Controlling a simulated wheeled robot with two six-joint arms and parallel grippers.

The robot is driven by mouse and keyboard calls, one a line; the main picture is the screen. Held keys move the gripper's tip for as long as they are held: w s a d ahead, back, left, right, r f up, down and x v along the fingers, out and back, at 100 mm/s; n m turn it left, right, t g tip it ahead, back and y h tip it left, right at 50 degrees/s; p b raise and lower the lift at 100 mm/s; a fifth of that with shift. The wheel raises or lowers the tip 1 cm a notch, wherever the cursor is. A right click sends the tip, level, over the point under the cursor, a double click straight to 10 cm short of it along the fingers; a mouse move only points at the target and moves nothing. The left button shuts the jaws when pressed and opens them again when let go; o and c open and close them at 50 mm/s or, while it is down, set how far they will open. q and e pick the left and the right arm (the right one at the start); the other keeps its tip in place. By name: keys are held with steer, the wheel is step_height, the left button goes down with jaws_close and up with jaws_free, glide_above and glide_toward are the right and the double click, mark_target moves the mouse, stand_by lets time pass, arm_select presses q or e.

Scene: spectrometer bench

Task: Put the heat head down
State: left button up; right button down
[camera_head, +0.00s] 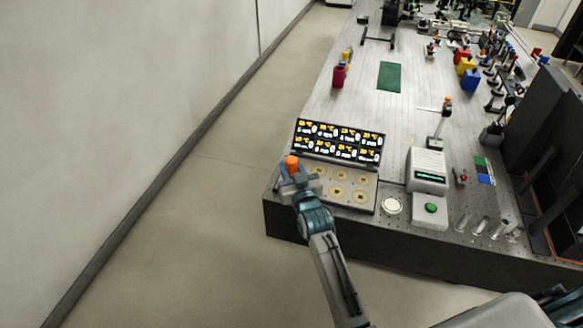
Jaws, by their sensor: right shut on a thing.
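My right gripper (292,175) reaches up from the bottom of the head view and is shut on the heat head, a small piece with an orange top (291,163). The gripper and the heat head show at the bench's near left corner, over the left end of a grey plate (352,203) with several round gold-ringed spots. The gripper hides the heat head's lower part, so I cannot tell whether it touches the plate. My left gripper is not in view.
Behind the plate is a dark panel (340,141) with yellow and white labels. To its right are a white device with a green display (428,177), a white disc (391,205) and a green button box (431,209). Clear glass vessels (481,224) stand near the front edge. Bare bench lies behind the panel.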

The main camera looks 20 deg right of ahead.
steer(key=c, duration=1.1)
jaws_free()
steer(key=shift+f, duration=0.1)
steer(key=shift+o, duration=0.2)
steer(key=shift+r, duration=0.25)
steer(key=s+b, duration=0.3)
steer(key=s, duration=0.9)
steer(key=shift+f, duration=0.1)
